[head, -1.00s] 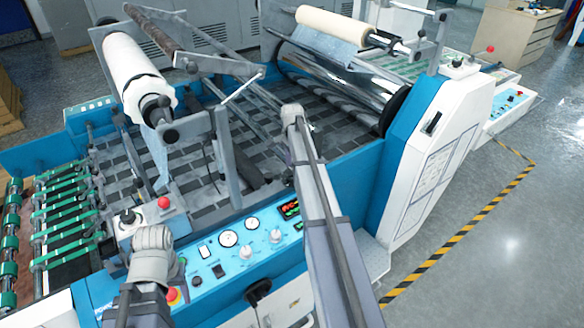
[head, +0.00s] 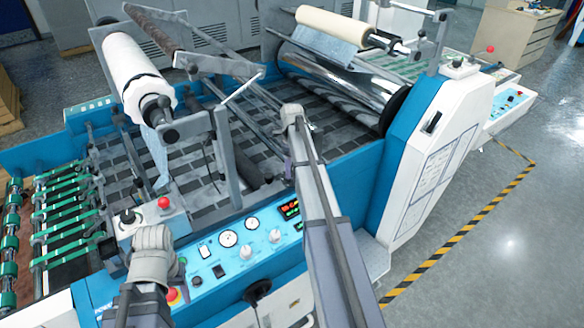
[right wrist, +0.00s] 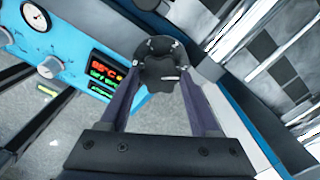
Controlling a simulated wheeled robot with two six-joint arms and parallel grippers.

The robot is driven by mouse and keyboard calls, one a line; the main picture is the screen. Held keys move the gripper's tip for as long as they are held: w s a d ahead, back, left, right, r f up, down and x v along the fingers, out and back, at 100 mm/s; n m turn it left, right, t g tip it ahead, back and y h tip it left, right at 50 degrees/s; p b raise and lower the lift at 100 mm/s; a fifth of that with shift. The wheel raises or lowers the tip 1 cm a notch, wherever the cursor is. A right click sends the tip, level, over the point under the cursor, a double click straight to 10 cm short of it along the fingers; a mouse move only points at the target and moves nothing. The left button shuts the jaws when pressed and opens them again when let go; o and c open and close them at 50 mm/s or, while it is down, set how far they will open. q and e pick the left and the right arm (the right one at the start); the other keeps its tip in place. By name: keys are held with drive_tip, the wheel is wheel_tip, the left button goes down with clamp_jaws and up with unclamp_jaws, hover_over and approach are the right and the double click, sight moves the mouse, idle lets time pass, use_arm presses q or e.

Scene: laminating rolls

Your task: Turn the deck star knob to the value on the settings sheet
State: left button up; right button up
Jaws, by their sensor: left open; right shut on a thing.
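The dark, lobed star knob (right wrist: 158,66) sits at the top middle of the right wrist view, with a small pale mark on its face. My right gripper (right wrist: 160,82) is shut on it, one finger on each side. In the head view my right arm hides the knob and most of that gripper. A white printed sheet (head: 437,180) is on the machine's white side panel; its text is too small to read, and I cannot tell if it is the settings sheet.
A blue control panel (head: 235,250) with gauges, knobs and a lit display (right wrist: 108,74) runs along the machine's front. A control box (head: 150,222) with a red button stands near my left arm. Rollers (head: 135,75) rise above the deck. Floor at right is clear.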

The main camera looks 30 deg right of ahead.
drive_tip(key=shift+m, duration=0.6)
drive_tip(key=o, duration=1.4)
drive_tip(key=shift+c, duration=0.2)
wheel_tip(320, 180, up, 8)
drive_tip(key=p, duration=0.8)
drive_tip(key=shift+f, duration=0.1)
